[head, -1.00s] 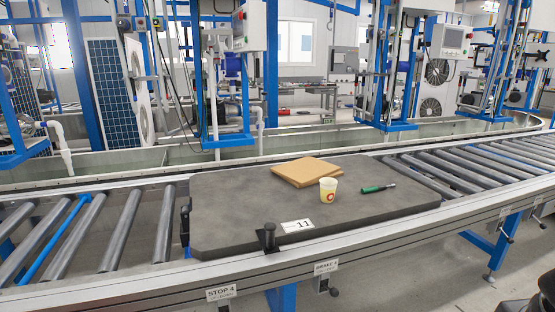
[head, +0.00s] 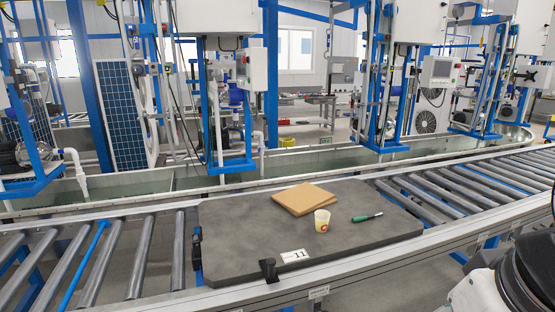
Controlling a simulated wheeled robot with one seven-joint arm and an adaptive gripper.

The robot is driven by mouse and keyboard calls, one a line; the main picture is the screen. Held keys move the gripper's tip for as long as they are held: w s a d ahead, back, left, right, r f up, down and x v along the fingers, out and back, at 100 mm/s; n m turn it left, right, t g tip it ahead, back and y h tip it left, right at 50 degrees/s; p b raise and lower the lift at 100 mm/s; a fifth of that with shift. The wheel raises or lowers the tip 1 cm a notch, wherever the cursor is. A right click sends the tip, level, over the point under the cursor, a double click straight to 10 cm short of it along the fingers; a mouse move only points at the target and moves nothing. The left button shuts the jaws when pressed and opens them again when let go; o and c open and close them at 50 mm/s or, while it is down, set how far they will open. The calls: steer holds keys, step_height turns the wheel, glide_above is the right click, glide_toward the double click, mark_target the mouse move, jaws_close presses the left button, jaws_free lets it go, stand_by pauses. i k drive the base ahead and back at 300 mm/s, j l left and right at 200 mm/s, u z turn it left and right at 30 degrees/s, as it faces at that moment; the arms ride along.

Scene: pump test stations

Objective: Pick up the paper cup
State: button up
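The paper cup (head: 322,221) is pale yellow with a red mark on its side. It stands upright on the dark grey pallet board (head: 240,250) on the roller conveyor. It is near a flat cardboard piece (head: 303,198) and left of a green-handled screwdriver (head: 367,217). My gripper does not show. Only a blurred white and black part of my own arm shows at the lower right corner, well away from the cup.
Bare conveyor rollers (head: 85,262) lie left of the board, and more rollers (head: 460,192) lie to the right. A metal rail with a black stop post (head: 268,268) runs along the near side. Blue-framed stations stand behind a metal trough (head: 290,163).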

mark_target(322, 222)
steer(key=i+j, duration=0.1)
steer(key=i, duration=0.5)
steer(key=i+z, duration=0.1)
steer(key=i, duration=0.45)
steer(key=i+j, duration=0.2)
steer(key=i, duration=0.4)
